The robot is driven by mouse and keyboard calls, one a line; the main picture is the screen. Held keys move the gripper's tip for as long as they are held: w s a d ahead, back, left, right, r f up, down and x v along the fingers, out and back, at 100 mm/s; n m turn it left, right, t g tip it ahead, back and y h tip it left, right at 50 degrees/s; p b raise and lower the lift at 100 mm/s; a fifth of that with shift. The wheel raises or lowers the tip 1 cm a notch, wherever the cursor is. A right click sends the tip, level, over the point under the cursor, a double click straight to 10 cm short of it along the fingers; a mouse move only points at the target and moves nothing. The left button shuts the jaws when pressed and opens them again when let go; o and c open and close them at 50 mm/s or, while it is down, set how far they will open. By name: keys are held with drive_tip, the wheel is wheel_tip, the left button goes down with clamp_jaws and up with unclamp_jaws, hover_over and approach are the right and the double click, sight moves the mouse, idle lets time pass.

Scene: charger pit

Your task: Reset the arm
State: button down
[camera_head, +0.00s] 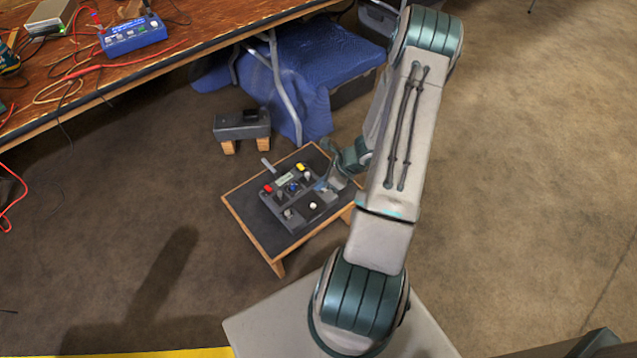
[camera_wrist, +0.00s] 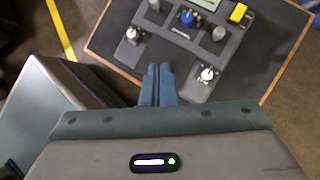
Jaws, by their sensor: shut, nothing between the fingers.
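My gripper (camera_wrist: 158,84) is shut and empty in the wrist view, its two fingers pressed together near the lower edge of the control panel (camera_wrist: 185,48). In the head view my gripper (camera_head: 328,185) is small, at the right side of the panel (camera_head: 270,206), partly behind my arm. I cannot tell whether the fingertips touch the panel. The grey panel carries a blue knob (camera_wrist: 187,18), a yellow button (camera_wrist: 238,12), several grey and silver knobs and a small display (camera_head: 285,181). My arm is bent, reaching down over the low table.
The panel lies on a low dark-topped table (camera_head: 247,228) with a wooden rim. A grey box on wooden feet (camera_head: 242,125) stands behind it. A blue-draped object (camera_head: 335,58) is at the back, and a workbench (camera_head: 210,22) with cables is upper left. Floor at right is clear.

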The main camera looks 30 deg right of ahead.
idle(0.3)
drive_tip(key=a+r+n+g+p, duration=0.1)
drive_tip(key=a+r+n+p, duration=0.35)
drive_tip(key=r, duration=0.65)
drive_tip(key=a+r+n+h+p, duration=0.1)
drive_tip(key=a+r+n+p, duration=0.3)
drive_tip(key=r, duration=0.7)
drive_tip(key=a+r+n+g+p, duration=0.1)
drive_tip(key=a+r+n+p, duration=0.15)
drive_tip(key=r+n, duration=0.6)
drive_tip(key=s+a+r+n+h+p, duration=0.1)
drive_tip(key=s+r+n+p, duration=0.2)
drive_tip(key=r, duration=0.6)
drive_tip(key=s+a+r+n+h+p, duration=0.2)
drive_tip(key=s+r+n+p, duration=0.2)
drive_tip(key=r, duration=0.6)
drive_tip(key=s+a+r+n+h+p, duration=0.1)
drive_tip(key=s+r+n+p, duration=0.2)
drive_tip(key=r, duration=0.7)
drive_tip(key=s+p, duration=0.2)
drive_tip(key=s, duration=0.2)
drive_tip(key=shift+a+t+h+p, duration=0.35)
drive_tip(key=shift+t+h, duration=0.05)
drive_tip(key=shift+a+r+n, duration=0.1)
drive_tip(key=shift+a+n, duration=0.05)
drive_tip(key=shift+n, duration=0.15)
